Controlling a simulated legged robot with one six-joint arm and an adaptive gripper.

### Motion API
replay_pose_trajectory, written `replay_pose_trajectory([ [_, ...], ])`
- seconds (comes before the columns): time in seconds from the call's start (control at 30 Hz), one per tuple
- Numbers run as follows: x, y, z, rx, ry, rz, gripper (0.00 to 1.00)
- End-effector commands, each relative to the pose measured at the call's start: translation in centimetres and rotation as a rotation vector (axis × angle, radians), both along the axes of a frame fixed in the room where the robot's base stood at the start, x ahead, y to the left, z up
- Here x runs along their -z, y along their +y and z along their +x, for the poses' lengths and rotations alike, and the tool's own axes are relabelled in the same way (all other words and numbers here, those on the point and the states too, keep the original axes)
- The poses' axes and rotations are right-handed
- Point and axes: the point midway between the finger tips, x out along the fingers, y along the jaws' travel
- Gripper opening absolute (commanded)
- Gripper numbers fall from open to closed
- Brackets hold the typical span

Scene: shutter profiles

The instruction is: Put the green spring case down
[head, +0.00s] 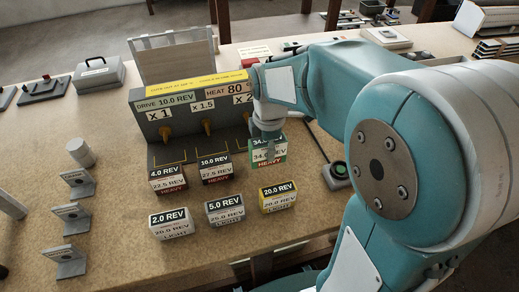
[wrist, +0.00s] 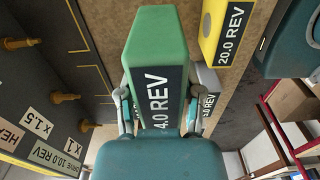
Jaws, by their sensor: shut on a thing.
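The green spring case (head: 280,153) with a 34.0 REV label and a HEAVY band is at the right end of the dark grey stand (head: 153,132), near the x2 peg. My gripper (head: 267,135) comes down on it from above. In the wrist view the green case (wrist: 158,38) lies between the two fingers of my gripper (wrist: 160,112), which are shut on its sides. Part of its label is hidden by my gripper. I cannot tell whether its underside touches the stand.
Two red-banded cases, 4.0 REV (head: 167,179) and 10.0 REV (head: 215,167), stand to the left. In front are 2.0 REV (head: 171,223), 5.0 REV (head: 225,210) and yellow 20.0 REV (head: 278,197). Grey brackets (head: 77,183) stand at left.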

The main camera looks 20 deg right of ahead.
Motion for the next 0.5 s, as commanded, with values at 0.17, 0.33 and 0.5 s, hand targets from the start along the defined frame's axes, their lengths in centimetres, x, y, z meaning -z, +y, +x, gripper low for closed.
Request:
replay_pose_trajectory([
  [0.17,3.0,0.0,2.4,0.000,0.004,0.000,0.00],
  [0.33,4.9,0.0,4.1,0.000,0.000,0.000,0.00],
  [0.5,5.7,0.0,4.8,0.000,0.000,0.000,0.00],
])
